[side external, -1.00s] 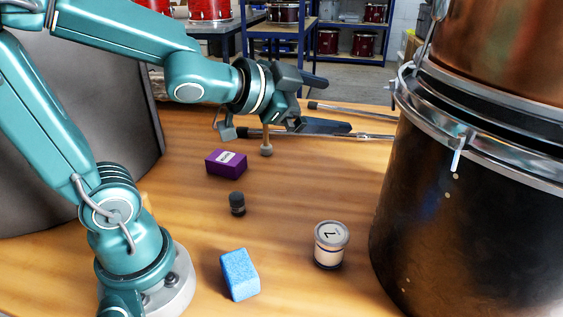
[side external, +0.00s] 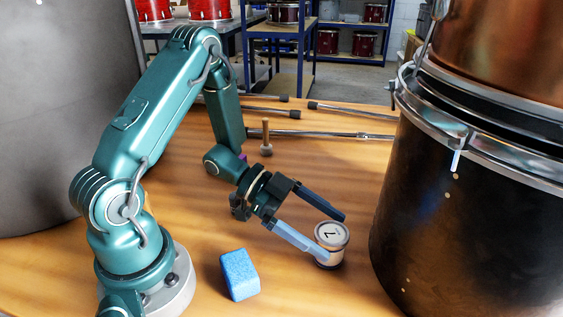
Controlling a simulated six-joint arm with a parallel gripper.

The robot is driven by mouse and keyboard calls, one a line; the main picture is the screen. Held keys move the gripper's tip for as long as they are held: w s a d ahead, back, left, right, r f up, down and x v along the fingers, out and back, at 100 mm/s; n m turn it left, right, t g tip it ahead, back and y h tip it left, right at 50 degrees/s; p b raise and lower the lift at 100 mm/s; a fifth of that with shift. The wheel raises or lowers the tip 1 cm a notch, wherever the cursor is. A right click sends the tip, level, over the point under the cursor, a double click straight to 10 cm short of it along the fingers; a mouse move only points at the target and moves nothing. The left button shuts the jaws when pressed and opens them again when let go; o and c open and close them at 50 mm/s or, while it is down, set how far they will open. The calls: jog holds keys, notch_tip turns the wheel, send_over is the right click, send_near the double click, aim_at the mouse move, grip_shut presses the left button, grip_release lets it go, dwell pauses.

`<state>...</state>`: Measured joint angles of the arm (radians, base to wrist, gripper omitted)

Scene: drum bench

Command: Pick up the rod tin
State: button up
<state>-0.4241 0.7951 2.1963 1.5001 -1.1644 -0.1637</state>
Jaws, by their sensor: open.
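The rod tin, which I take to be the small round tin (side external: 331,236) with a pale grey lid bearing a dark mark, stands upright on the wooden bench, left of the big black drum. My gripper (side external: 334,238) is open and reaches down to it from the upper left. One finger lies on the tin's far side near the lid, the other on its near left side, overlapping the tin's body in the picture. I cannot tell whether either finger touches it. The lower part of the tin is partly hidden by the near finger.
A blue sponge-like block (side external: 239,275) lies left of the tin. The large black drum (side external: 470,230) stands close on the right. My arm hides most of the purple box (side external: 242,156).

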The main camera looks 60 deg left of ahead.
aim_at(337, 235)
jog(key=shift+x, duration=2.45)
jog(key=c, duration=1.4)
jog(key=shift+c, duration=0.2)
jog(key=shift+r, duration=0.15)
